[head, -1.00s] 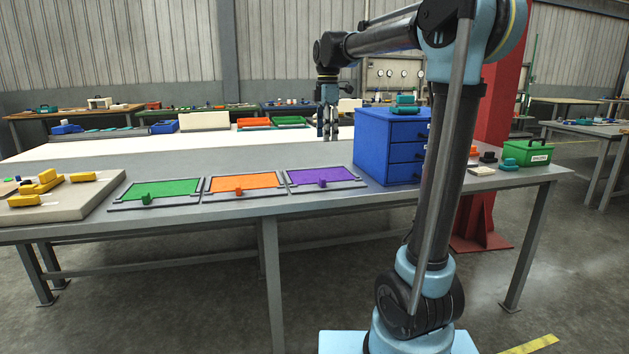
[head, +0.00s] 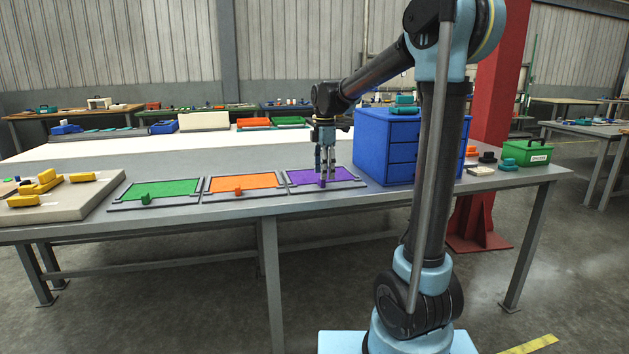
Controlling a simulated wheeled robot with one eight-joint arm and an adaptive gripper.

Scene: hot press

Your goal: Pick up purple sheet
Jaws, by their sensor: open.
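The purple sheet (head: 302,177) lies in a flat grey frame on the near part of the table, right of the orange one. A small purple knob (head: 323,183) stands at its front edge. My gripper (head: 324,181) points straight down over the purple sheet, with its open fingers at the knob, apparently one on each side. The fingers partly hide the knob and sheet, and I cannot tell whether they touch the knob.
An orange sheet (head: 250,181) and a green sheet (head: 170,189) lie in frames to the left. A blue drawer cabinet (head: 386,150) stands close on the right. A beige block with yellow parts (head: 90,196) is at far left.

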